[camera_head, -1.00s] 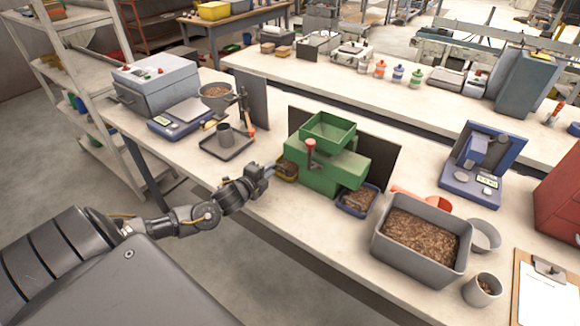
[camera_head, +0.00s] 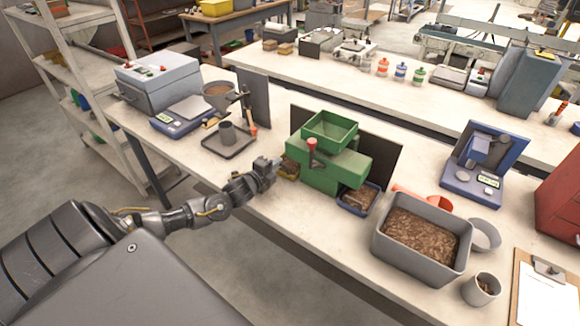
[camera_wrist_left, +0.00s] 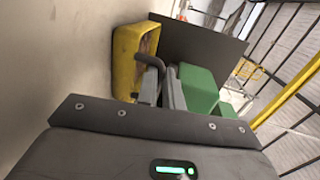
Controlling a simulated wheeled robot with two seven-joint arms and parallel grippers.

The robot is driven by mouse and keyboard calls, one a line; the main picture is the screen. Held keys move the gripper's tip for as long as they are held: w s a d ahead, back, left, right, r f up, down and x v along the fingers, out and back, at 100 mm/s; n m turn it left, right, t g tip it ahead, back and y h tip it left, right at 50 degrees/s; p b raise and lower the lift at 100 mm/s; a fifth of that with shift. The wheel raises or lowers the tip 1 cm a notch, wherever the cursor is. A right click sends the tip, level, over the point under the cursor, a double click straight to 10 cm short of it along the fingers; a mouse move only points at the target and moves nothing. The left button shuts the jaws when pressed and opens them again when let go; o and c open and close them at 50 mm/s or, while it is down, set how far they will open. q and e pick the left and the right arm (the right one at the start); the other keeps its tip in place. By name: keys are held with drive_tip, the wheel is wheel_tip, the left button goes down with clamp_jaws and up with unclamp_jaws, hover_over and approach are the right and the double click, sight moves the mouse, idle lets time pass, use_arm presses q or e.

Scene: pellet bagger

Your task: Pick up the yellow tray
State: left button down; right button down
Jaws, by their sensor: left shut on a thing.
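The yellow tray (camera_head: 289,172) is small and sits at the left end of the green machine, partly hidden by my gripper in the head view. In the left wrist view the yellow tray (camera_wrist_left: 126,60) shows its near and left walls and a shaded inside. My left gripper (camera_head: 276,164) is at the tray's left side, and its fingers (camera_wrist_left: 150,72) close on the tray's rim at its right in the wrist view. Whether the tray is clear of the table cannot be told. My right gripper is in neither view.
The green machine (camera_head: 325,170) stands close beside the tray, with a blue tray (camera_head: 357,199) of brown pellets at its other end. A dark tray with a cup (camera_head: 226,134) lies to the left. A grey bin (camera_head: 380,242) of pellets stands at right.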

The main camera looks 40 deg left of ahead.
use_arm(q)
drive_tip(key=shift+r, duration=0.55)
wheel_tip(320, 180, up, 2)
drive_tip(key=shift+r+b, duration=0.15)
drive_tip(key=shift+b, duration=0.5)
drive_tip(key=s+b, duration=0.3)
drive_tip(key=s, duration=1.5)
drive_tip(key=shift+d, duration=0.45)
drive_tip(key=shift+r, duration=0.1)
